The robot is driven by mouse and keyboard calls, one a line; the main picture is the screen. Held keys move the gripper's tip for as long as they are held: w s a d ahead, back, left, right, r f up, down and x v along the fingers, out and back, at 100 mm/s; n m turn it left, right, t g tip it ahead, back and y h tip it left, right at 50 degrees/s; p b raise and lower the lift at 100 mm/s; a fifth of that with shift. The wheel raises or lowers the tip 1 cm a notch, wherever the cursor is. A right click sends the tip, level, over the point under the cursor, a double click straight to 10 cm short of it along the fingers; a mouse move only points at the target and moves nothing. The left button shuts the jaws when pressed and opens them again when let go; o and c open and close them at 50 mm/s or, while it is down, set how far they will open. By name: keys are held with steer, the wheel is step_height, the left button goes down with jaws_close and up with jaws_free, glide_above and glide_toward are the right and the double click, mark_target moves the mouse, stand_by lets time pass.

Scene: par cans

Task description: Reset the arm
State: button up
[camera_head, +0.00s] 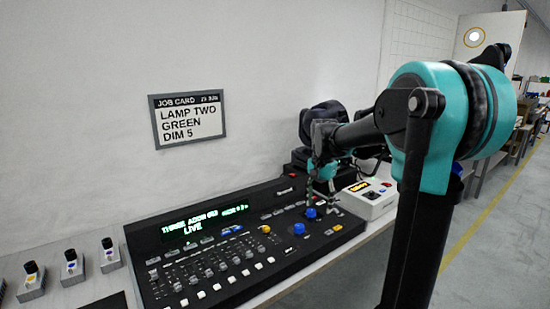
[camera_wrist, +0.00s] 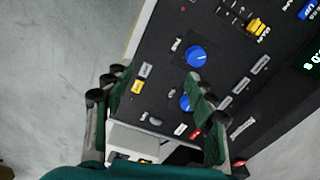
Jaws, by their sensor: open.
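My gripper (camera_wrist: 155,92) is open and empty, with its two fingers spread above the right end of a black lighting console (camera_wrist: 222,88). In the wrist view a blue knob (camera_wrist: 196,56) lies beyond the fingers, and a second blue knob (camera_wrist: 186,102) is partly covered by the right finger. In the head view my gripper (camera_head: 322,188) hangs over the console's right end, near a blue knob (camera_head: 310,212). Whether a fingertip touches the console cannot be told. My arm reaches in from the right with its elbow bent.
A white box with an orange display (camera_head: 370,197) stands right of the console. A dark lamp (camera_head: 325,122) stands behind my gripper. A job card (camera_head: 188,118) on the wall reads "LAMP TWO GREEN DIM 5". Several small switches (camera_head: 72,263) stand at the left.

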steer(key=s+d+f+n+t, duration=0.2)
steer(key=s+f+n, duration=0.2)
steer(key=s+f, duration=0.4)
steer(key=s+d+f+n+t, duration=0.2)
steer(key=s+f+n, duration=0.2)
steer(key=s+f, duration=0.4)
steer(key=s, duration=0.5)
steer(key=shift+s+f, duration=0.3)
steer(key=shift+s, duration=0.05)
stand_by(1.3)
